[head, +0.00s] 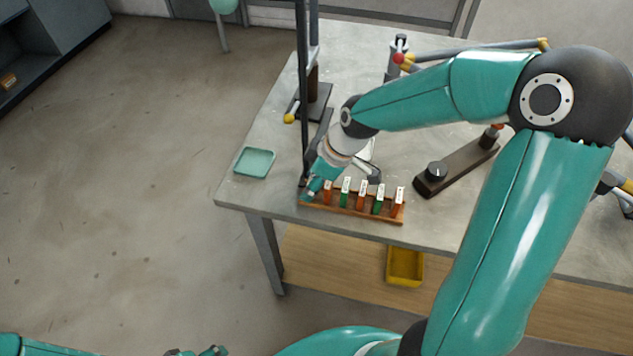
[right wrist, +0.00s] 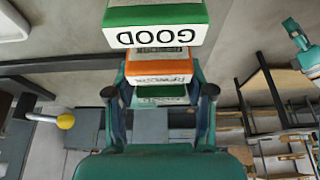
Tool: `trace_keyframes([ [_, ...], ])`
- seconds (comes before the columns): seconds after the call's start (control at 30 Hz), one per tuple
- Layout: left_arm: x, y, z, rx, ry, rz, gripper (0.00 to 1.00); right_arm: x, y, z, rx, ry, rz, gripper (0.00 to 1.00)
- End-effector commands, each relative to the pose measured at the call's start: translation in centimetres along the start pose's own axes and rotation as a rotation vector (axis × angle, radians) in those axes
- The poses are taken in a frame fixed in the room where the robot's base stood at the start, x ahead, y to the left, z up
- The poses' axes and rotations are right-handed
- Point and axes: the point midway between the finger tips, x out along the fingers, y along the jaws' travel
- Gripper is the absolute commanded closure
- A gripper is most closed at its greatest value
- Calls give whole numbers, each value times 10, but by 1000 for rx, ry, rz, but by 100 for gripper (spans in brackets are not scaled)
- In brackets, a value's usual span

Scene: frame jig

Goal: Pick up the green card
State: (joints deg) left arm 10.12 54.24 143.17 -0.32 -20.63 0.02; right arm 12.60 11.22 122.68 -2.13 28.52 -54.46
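A wooden rack (head: 350,212) near the table's front edge holds several upright cards in a row, orange and green with white upper parts. My left gripper (head: 198,352) is barely in view at the bottom edge.
A shallow green tray (head: 254,162) lies left of the rack. A dark upright post (head: 304,90) rises behind the gripper. A yellow bin (head: 405,266) sits on the lower shelf.

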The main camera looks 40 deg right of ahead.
Motion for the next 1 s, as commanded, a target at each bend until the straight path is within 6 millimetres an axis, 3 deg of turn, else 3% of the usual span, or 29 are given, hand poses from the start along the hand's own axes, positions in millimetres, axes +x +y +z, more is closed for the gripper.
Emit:
trace_keyframes([
  [0.03, 0, 0, 0, 0, 0, 0, 26, 0, 0, 0, 0, 0, 0, 60],
  [0.17, 0, 0, 0, 0, 0, 0, 26, 0, 0, 0, 0, 0, 0, 82],
  [0.57, 1, 0, 0, 0, 0, 0, 26, -4, 0, -2, 0, 1, 0, 82],
  [0.87, 4, -2, 0, 0, 0, 0, 26, -33, 1, -14, -1, 4, 4, 82],
  [1.0, 11, -4, 0, 0, 0, 0, 26, -32, -27, -13, -5, 1, -1, 82],
])
